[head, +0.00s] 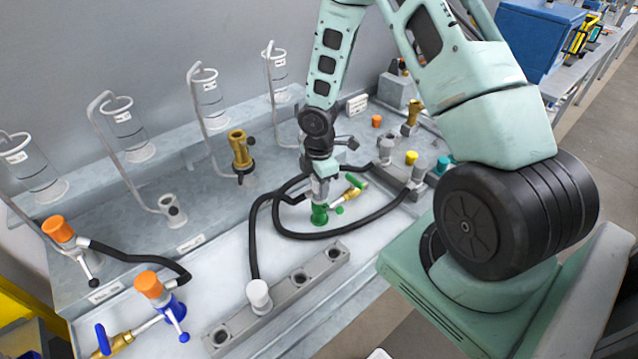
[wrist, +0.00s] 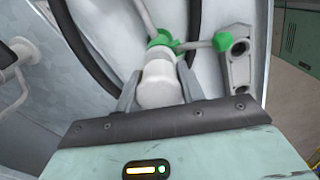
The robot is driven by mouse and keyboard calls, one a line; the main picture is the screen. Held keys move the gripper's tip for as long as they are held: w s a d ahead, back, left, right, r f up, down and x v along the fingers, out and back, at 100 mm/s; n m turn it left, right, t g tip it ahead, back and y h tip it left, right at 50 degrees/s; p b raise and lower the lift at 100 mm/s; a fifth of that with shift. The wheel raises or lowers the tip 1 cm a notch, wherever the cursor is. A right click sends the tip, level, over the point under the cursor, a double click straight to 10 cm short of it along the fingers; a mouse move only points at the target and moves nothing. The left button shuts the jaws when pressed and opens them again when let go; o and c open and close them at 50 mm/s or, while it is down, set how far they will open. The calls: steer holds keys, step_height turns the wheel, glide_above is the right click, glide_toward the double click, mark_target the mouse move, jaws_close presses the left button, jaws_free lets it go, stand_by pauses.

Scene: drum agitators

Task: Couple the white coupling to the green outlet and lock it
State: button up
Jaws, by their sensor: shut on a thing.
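My gripper (head: 320,178) points down over the green outlet (head: 319,214) near the middle of the bench. In the wrist view its fingers (wrist: 157,92) are shut on the white coupling (wrist: 157,80), one on each side. The green outlet (wrist: 162,40) shows directly beyond the coupling's far end, in line with it. I cannot tell whether the two touch or how far the coupling is seated. A green-knobbed lever (wrist: 222,41) sticks out sideways from the outlet. The outlet's brass valve with a green handle (head: 355,182) lies behind it to the right.
Black hoses (head: 290,236) loop around the outlet. A grey rack with holes (head: 300,277) stands in front, with a white-capped hose end (head: 258,294) in it. Another grey rack (head: 397,176) is to the right.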

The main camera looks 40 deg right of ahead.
steer(key=shift+f, duration=0.2)
steer(key=o, duration=1.3)
steer(key=shift+c, duration=0.2)
steer(key=shift+c, duration=0.4)
step_height(320, 180, up, 10)
steer(key=p, duration=0.9)
steer(key=shift+r, duration=0.1)
